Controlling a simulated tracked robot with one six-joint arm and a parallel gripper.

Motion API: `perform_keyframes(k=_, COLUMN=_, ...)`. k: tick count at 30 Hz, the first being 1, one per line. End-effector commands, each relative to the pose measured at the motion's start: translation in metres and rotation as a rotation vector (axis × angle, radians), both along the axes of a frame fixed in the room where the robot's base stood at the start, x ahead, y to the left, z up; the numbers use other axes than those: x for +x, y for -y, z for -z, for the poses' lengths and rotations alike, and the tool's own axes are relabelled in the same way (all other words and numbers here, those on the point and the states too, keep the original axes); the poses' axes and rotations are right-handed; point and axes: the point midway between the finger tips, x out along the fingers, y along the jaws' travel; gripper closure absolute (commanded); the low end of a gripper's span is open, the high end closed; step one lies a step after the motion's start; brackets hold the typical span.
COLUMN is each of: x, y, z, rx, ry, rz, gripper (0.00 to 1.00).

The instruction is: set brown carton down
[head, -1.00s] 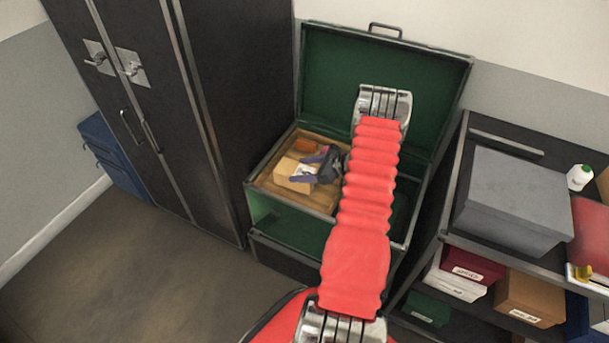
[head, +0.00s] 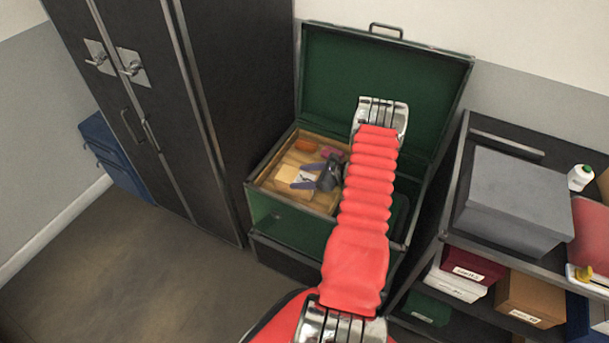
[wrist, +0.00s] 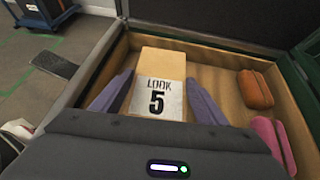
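The brown carton (head: 288,175), with a white "LOOK 5" label (wrist: 158,100), lies in the wooden tray (head: 322,205) in the open green trunk (head: 385,85). The carton also shows in the wrist view (wrist: 163,62). My gripper (head: 305,175) is down at the carton, with one purple finger on each side of it. In the wrist view my gripper (wrist: 159,78) looks open, with narrow gaps between fingers and carton. The carton's underside is hidden.
An orange rolled item (wrist: 255,90) and a pink item (wrist: 273,142) lie at the tray's right in the wrist view. A dark cabinet (head: 235,100) stands left of the trunk. A shelf with a grey box (head: 515,200) stands right.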

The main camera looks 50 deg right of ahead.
Motion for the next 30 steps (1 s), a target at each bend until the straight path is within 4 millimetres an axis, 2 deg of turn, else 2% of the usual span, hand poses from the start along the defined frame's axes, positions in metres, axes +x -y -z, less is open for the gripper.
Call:
perform_keyframes(k=1, x=0.0, y=0.0, z=0.0, rx=0.0, ry=0.0, rz=0.0, gripper=0.3)
perform_keyframes(k=8, x=0.0, y=0.0, z=0.0, rx=0.0, ry=0.0, rz=0.0, gripper=0.14)
perform_keyframes(k=19, x=-0.001, y=0.001, z=-0.003, rx=0.0, ry=0.0, rz=0.001, gripper=0.13)
perform_keyframes(k=23, x=-0.01, y=0.005, z=-0.009, rx=-0.001, ry=0.0, rz=0.003, gripper=0.13)
perform_keyframes(k=30, x=-0.041, y=0.018, z=-0.027, rx=-0.001, ry=0.0, rz=0.003, gripper=0.13)
